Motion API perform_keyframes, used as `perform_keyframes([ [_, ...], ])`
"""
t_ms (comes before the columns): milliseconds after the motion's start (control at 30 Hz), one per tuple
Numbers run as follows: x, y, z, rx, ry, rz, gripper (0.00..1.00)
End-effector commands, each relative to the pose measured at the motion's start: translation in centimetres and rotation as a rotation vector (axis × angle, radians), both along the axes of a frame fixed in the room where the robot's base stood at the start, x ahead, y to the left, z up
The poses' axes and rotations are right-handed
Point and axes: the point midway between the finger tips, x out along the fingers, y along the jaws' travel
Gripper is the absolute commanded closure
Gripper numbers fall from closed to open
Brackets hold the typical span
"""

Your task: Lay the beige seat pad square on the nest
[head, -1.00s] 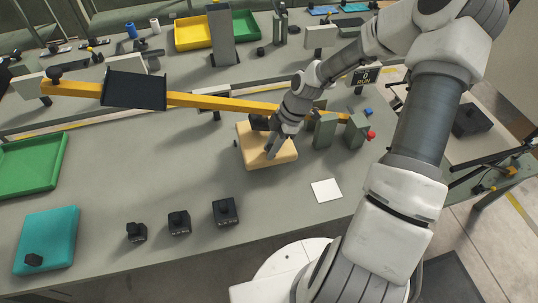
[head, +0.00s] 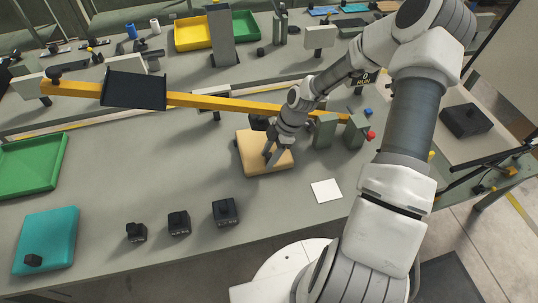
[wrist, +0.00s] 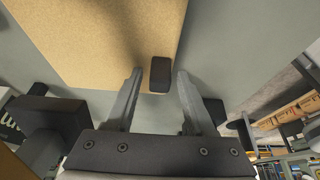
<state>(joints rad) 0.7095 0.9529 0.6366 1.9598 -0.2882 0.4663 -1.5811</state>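The beige seat pad (head: 257,153) lies at mid-table in the head view, and it fills the upper left of the wrist view (wrist: 100,40). A small black tab (wrist: 160,75) shows at the pad's edge, between my fingertips. My gripper (head: 271,158) is over the pad's right part in the head view. In the wrist view my gripper (wrist: 160,75) is open, with a gap on each side of the tab. I cannot make out the nest; the pad and my arm may hide it, so I cannot tell how square the pad sits.
A yellow beam (head: 215,102) with a black plate (head: 133,90) crosses behind the pad. Grey-green blocks (head: 324,134) stand close at the right. A white square (head: 326,190), several black boxes (head: 225,212) and a teal pad (head: 47,240) are nearer. The table left of the beige pad is clear.

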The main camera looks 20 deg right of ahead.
Motion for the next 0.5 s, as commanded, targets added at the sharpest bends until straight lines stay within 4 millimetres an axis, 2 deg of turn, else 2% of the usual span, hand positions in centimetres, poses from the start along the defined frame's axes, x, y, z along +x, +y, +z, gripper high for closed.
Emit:
perform_keyframes([
  [333,0.0,0.0,0.3,0.0,0.0,0.0,0.4],
  [500,0.1,-0.8,2.1,-0.001,-0.003,-0.002,0.4],
])
